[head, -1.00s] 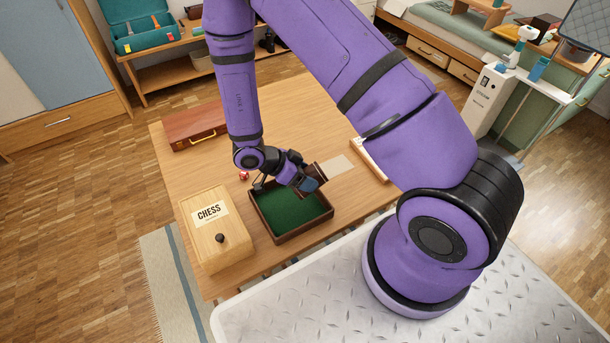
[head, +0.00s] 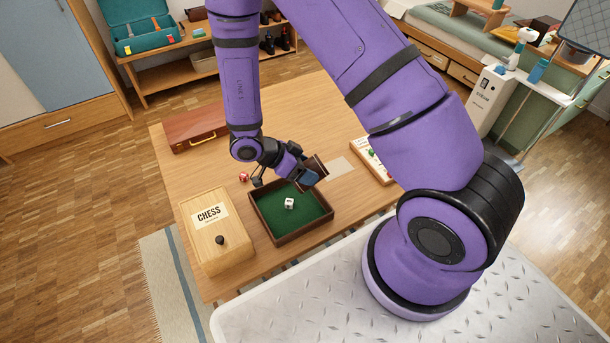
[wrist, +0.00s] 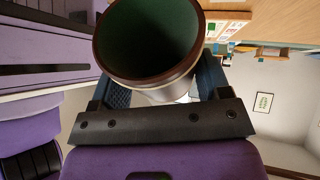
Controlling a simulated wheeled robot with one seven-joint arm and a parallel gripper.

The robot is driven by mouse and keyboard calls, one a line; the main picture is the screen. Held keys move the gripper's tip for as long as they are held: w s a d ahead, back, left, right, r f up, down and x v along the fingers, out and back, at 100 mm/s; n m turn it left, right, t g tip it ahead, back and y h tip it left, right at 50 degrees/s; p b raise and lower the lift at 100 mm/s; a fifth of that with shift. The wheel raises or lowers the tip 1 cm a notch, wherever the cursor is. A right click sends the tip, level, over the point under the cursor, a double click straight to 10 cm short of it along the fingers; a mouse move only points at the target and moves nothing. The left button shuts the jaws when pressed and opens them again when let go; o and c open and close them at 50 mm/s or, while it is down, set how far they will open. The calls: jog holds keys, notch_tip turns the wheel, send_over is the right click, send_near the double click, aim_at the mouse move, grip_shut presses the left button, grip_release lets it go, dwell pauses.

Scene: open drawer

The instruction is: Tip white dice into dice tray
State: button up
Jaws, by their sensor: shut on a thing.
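A white die (head: 289,203) lies on the green floor of the brown-rimmed dice tray (head: 262,224). My gripper (head: 309,178) is above the tray's far right corner, shut on a brown dice cup (head: 318,165). In the wrist view the cup (wrist: 186,68) shows its round brown rim and dark green inside, held between the two fingers (wrist: 160,85). The part of the inside that shows looks empty. The cup is tilted, but its mouth is hard to make out in the head view.
A red die (head: 244,177) lies on the table beyond the tray. A wooden chess box (head: 208,245) with a dark knob stands left of the tray, and a brown case (head: 196,130) lies behind. A pale card (head: 341,170) and a game board (head: 368,162) lie to the right.

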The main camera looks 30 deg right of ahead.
jog(key=shift+r, duration=3.2)
jog(key=shift+f, duration=0.15)
